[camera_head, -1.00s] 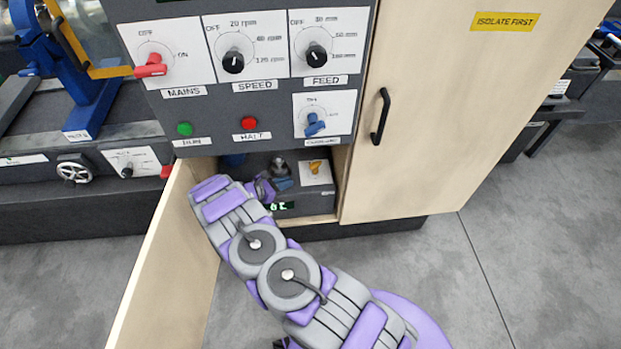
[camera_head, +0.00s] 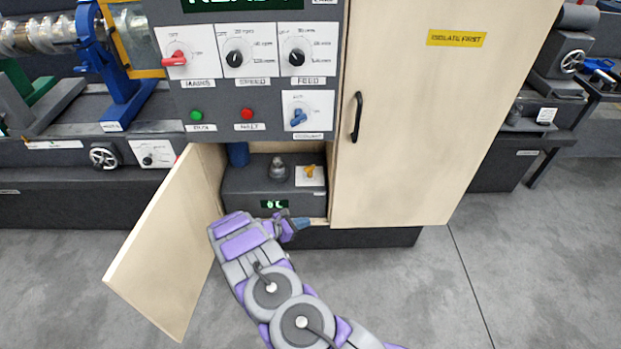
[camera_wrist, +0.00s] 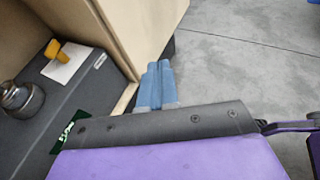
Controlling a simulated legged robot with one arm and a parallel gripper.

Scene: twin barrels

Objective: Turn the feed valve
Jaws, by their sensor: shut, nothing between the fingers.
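The likely feed valve is a yellow handle (camera_head: 309,171) on a white plate, on top of a dark grey box (camera_head: 247,187) inside the open cabinet. In the wrist view the yellow handle (camera_wrist: 53,49) stands at the upper left. My gripper (camera_head: 303,223) is in front of the cabinet's lower right edge, outside it and apart from the handle. Its blue-grey fingers (camera_wrist: 155,80) are together and empty in the wrist view, beside the wooden cabinet edge. A FEED dial (camera_head: 297,58) with a black knob is on the panel above.
A grey round fitting (camera_head: 278,170) stands left of the yellow handle. The open wooden door (camera_head: 165,245) hangs at left. A closed door (camera_head: 405,120) with a black handle is at right. The floor (camera_head: 480,260) at right is clear.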

